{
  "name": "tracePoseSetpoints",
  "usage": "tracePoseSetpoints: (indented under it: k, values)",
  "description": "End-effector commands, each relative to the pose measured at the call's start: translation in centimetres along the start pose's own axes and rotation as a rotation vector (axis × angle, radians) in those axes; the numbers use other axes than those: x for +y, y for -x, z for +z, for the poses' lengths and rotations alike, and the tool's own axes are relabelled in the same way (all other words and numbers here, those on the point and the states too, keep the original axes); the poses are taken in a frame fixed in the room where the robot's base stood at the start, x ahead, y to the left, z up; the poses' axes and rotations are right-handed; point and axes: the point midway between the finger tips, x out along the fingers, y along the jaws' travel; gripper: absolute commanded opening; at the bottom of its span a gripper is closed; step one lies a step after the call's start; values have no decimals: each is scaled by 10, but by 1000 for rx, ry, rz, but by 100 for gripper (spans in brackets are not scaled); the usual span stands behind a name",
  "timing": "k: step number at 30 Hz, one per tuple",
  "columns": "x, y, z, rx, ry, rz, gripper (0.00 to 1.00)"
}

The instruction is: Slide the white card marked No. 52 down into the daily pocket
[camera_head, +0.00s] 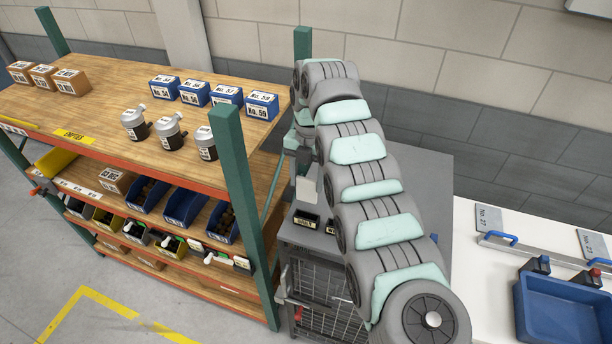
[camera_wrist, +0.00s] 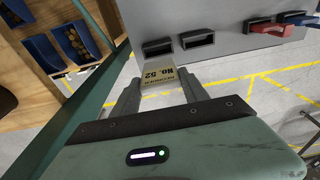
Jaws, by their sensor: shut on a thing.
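My gripper (camera_wrist: 160,90) is shut on the white card (camera_wrist: 162,74), with one finger on each side of it. The marking No. 52 is readable on the card in the wrist view. In the head view the card (camera_head: 306,191) hangs upright below my gripper (camera_head: 304,168). The pocket labelled DAILY (camera_head: 305,220) is on the grey cabinet below the card, which appears above and apart from it. In the wrist view two dark pocket openings show beyond the card, one at left (camera_wrist: 157,47) and one at right (camera_wrist: 197,40); their labels cannot be read there.
A second pocket (camera_head: 330,228) sits right beside the daily one, partly hidden by my arm. A green rack post (camera_head: 238,180) stands close on the left, with a wooden shelf (camera_head: 90,110) of boxes and bins. A white bench with a blue tray (camera_head: 565,308) is at right.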

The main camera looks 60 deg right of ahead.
Motion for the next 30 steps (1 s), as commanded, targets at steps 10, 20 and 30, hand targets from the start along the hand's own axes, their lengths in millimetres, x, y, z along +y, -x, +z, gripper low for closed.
tracePoseSetpoints:
  k: [10,20,30]
  values:
    - [1,-21,3,-1,0,1,14]
    - [0,-40,4,1,-1,0,14]
    - [1,-54,7,-2,-1,2,14]
